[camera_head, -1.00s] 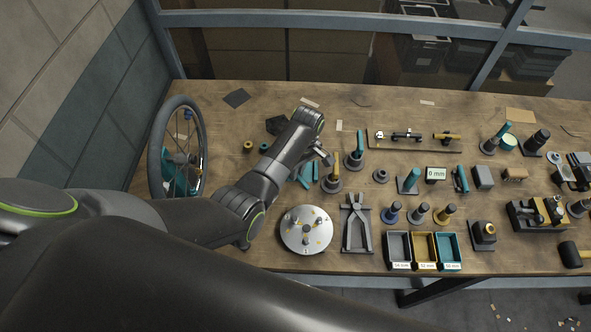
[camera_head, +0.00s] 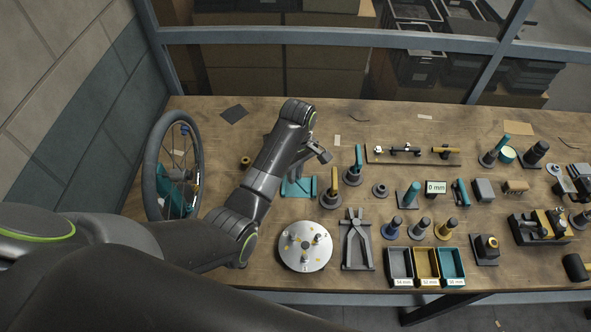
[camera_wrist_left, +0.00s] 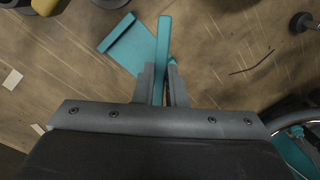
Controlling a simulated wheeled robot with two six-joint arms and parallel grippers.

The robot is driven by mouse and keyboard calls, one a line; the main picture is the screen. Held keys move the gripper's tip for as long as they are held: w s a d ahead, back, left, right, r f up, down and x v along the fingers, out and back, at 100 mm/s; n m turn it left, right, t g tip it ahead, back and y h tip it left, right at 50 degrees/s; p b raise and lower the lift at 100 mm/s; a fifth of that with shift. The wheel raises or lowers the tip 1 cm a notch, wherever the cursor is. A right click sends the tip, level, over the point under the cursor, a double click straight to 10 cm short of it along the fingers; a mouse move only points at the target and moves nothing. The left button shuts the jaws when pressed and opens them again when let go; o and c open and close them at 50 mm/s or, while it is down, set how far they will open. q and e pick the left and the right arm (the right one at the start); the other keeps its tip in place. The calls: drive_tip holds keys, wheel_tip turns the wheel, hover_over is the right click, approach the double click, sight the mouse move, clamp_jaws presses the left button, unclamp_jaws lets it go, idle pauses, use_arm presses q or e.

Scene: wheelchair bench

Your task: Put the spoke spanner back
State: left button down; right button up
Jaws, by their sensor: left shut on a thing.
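My left gripper (camera_head: 320,154) is over the back left of the bench in the head view, and its fingertips are hard to make out there. In the left wrist view the gripper (camera_wrist_left: 158,82) is shut on a narrow teal bar, which I take for the spoke spanner (camera_wrist_left: 164,38). A flat teal holder with a raised edge (camera_wrist_left: 118,36) lies beyond the fingers, partly behind the bar. It also shows in the head view (camera_head: 298,188). I cannot tell whether bar and holder touch. My right gripper is out of view.
A spoked wheel (camera_head: 152,170) stands at the left. Upright tools on round bases (camera_head: 333,200) stand close right of the holder. A silver disc (camera_head: 305,258), grey pliers-like tool (camera_head: 356,245) and labelled bins (camera_head: 400,262) are in front. Bare wood lies behind.

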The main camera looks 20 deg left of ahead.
use_arm(q)
drive_tip(key=h+b, duration=0.1)
drive_tip(key=b, duration=0.1)
hover_over(296, 194)
drive_tip(key=shift+a+f, duration=0.15)
drive_tip(key=shift+f, duration=1.15)
drive_tip(key=shift+a+f, duration=0.15)
drive_tip(key=shift+f, duration=1.15)
drive_tip(key=shift+f, duration=0.55)
drive_tip(key=c, duration=1.4)
unclamp_jaws()
drive_tip(key=r, duration=0.5)
drive_tip(key=a+r, duration=0.1)
drive_tip(key=r, duration=0.2)
drive_tip(key=shift+w, duration=0.4)
wheel_tip(296, 194, up, 9)
drive_tip(key=a+p, duration=0.1)
drive_tip(key=p, duration=0.7)
drive_tip(key=shift+w, duration=0.25)
